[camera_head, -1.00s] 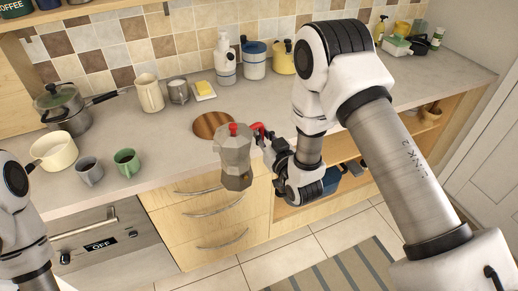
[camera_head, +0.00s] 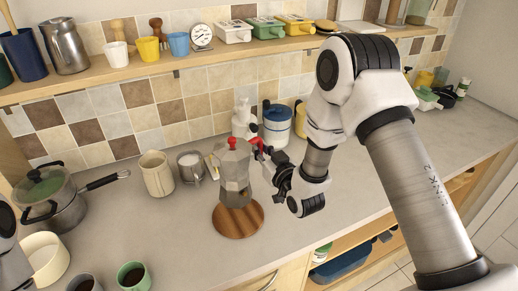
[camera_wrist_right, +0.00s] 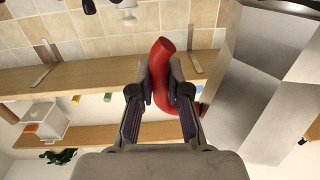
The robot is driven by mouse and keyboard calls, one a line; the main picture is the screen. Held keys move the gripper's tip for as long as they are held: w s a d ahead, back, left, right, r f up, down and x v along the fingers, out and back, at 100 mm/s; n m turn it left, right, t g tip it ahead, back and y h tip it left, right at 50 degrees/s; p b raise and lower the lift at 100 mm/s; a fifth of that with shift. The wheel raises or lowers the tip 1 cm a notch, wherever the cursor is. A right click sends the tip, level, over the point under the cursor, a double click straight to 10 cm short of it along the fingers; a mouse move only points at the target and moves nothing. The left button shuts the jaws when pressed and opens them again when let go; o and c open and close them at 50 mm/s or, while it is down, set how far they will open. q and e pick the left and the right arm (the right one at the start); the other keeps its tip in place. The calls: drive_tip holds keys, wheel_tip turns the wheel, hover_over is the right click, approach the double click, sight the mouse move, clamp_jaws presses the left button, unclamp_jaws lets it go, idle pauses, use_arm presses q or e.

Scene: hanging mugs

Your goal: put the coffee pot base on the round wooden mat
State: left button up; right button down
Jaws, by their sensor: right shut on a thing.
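The grey metal coffee pot (camera_head: 235,178) has a red knob and a red handle (camera_head: 256,146). It is upright, and its lower end overlaps the back part of the round wooden mat (camera_head: 238,227) in the head view. I cannot tell whether its bottom touches the mat or is a little above it. My right gripper (camera_head: 267,156) is shut on the red handle, to the right of the pot. The right wrist view shows the handle (camera_wrist_right: 163,55) between the fingers and the pot's side (camera_wrist_right: 262,80) to the right. My left gripper is out of view.
A cream jug (camera_head: 157,174), a glass container (camera_head: 190,167), and blue-and-white (camera_head: 277,125) and yellow containers stand behind the mat. A lidded saucepan (camera_head: 48,198), cream bowl (camera_head: 45,258) and green mug (camera_head: 133,276) are at left. Counter to the mat's left is clear.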

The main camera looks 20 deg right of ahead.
drive_tip(key=shift+s+r, duration=0.2)
drive_tip(key=shift+s, duration=0.05)
drive_tip(key=shift+w+f+b, duration=0.1)
drive_tip(key=shift+f+b, duration=0.25)
drive_tip(key=shift+b, duration=0.15)
wheel_tip(320, 180, down, 7)
drive_tip(key=b, duration=0.6)
drive_tip(key=shift+f+b, duration=0.2)
drive_tip(key=shift+b, duration=0.15)
drive_tip(key=shift+f, duration=0.25)
drive_tip(key=c, duration=1.1)
unclamp_jaws()
drive_tip(key=shift+o, duration=0.2)
drive_tip(key=s+d, duration=0.1)
drive_tip(key=s, duration=1.1)
